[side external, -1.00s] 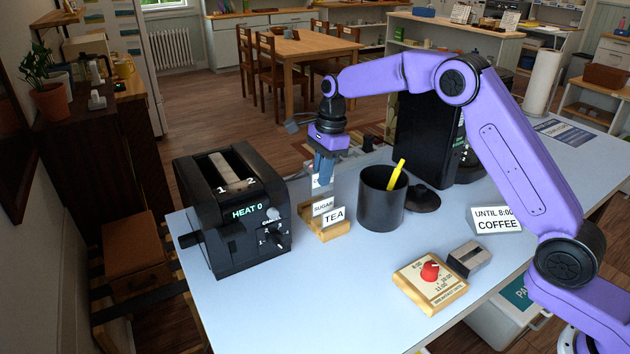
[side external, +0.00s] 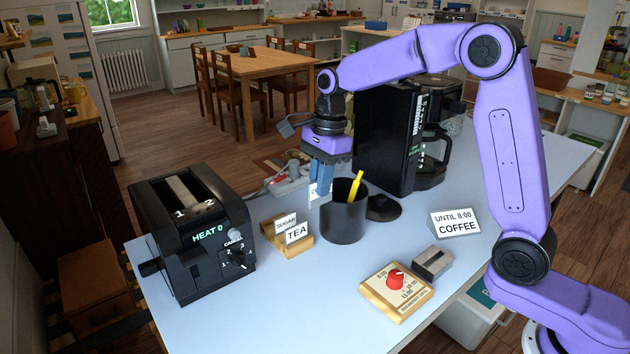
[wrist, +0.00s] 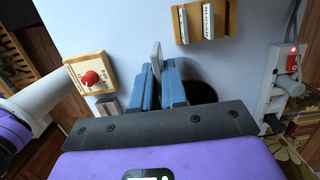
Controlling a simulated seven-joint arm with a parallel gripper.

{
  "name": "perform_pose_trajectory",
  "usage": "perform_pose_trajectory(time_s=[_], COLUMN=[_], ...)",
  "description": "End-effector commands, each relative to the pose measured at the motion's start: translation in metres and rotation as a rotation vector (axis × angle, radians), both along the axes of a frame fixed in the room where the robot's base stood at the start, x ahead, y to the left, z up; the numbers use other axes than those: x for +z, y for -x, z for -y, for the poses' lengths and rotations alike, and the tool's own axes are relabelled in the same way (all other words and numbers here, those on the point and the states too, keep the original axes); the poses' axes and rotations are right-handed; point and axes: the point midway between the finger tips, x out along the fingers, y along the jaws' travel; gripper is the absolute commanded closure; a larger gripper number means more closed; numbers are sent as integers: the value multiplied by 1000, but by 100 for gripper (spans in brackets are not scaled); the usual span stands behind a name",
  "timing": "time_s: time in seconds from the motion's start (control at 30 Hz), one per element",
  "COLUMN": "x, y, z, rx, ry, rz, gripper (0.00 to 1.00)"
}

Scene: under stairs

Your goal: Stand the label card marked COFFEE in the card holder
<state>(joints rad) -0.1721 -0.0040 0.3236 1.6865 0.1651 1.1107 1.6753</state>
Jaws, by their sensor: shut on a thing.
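My gripper (side external: 321,190) is shut on a white label card (side external: 316,191). The card shows upright behind the mug's left rim, and only part of its lettering is readable, starting with C. In the wrist view the card (wrist: 156,60) is seen nearly edge-on between the blue fingers. A grey block with a slot (side external: 433,262), which looks like the card holder, sits empty on the table at the right.
A wooden rack (side external: 303,246) holds SUGAR (side external: 286,222) and TEA (side external: 298,232) cards. A dial board (side external: 396,292) lies beside the grey block. A sign reading UNTIL 8:00 COFFEE (side external: 455,223) stands behind it.

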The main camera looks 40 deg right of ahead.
Motion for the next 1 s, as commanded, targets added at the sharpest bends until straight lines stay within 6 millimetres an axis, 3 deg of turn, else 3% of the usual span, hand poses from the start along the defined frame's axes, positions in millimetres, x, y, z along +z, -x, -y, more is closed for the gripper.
perform_pose_trajectory(time_s=[0.47,0.77,1.0], x=[3,49,55], y=[-1,-1,13], z=[0,0,33], rx=[1,0,-3], ry=[0,-1,5], rz=[2,6,3], gripper=[100,100,100])
